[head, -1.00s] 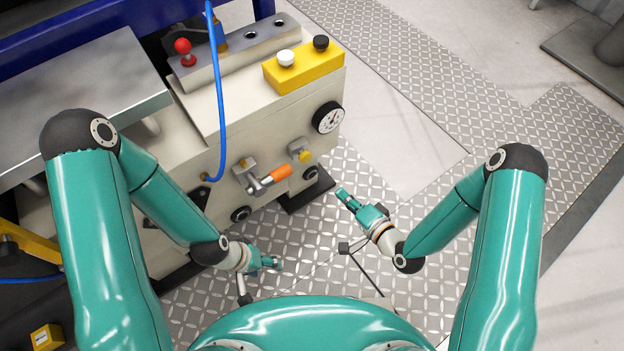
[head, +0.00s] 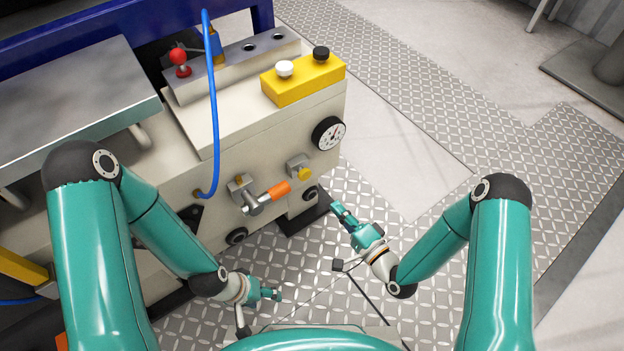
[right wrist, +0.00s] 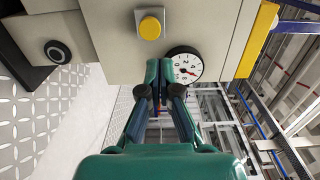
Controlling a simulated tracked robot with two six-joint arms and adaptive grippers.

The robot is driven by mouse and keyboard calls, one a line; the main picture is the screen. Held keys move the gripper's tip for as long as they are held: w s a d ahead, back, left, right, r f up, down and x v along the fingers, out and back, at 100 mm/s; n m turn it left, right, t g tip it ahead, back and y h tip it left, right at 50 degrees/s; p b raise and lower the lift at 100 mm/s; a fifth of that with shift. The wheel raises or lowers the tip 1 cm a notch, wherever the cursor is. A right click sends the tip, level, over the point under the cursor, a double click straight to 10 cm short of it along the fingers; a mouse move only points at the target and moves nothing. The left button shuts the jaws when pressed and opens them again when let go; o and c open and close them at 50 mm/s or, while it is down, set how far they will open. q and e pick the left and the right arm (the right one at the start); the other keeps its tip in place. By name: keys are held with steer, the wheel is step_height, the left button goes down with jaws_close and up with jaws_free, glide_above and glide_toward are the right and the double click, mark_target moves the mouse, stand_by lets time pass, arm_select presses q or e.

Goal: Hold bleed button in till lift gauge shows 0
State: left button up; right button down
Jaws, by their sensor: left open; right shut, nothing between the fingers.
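The bleed button, a round yellow button on a grey block (head: 304,173), is on the front of the beige drive unit. It also shows at the top of the right wrist view (right wrist: 150,28). The lift gauge (head: 328,133), a white dial with a black rim, is above and right of it. In the right wrist view the dial (right wrist: 185,67) shows a red needle, but its exact reading is unclear. My right gripper (head: 338,207) is shut and empty, below and right of the button, apart from it. My left gripper (head: 278,295) is open and empty, low in front of the unit.
An orange-handled valve lever (head: 268,197) sticks out left of the button. A yellow box (head: 303,80) with a white and a black knob is on top. A blue hose (head: 214,110) hangs down the front. Tread-plate floor lies clear to the right.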

mark_target(307, 172)
steer(key=b+x, duration=0.2)
steer(key=x, duration=0.9)
steer(key=shift+w+a+b, duration=0.15)
steer(key=shift+w+b, duration=0.1)
steer(key=shift+b, duration=0.1)
arm_select(q)
step_height(307, 172, down, 3)
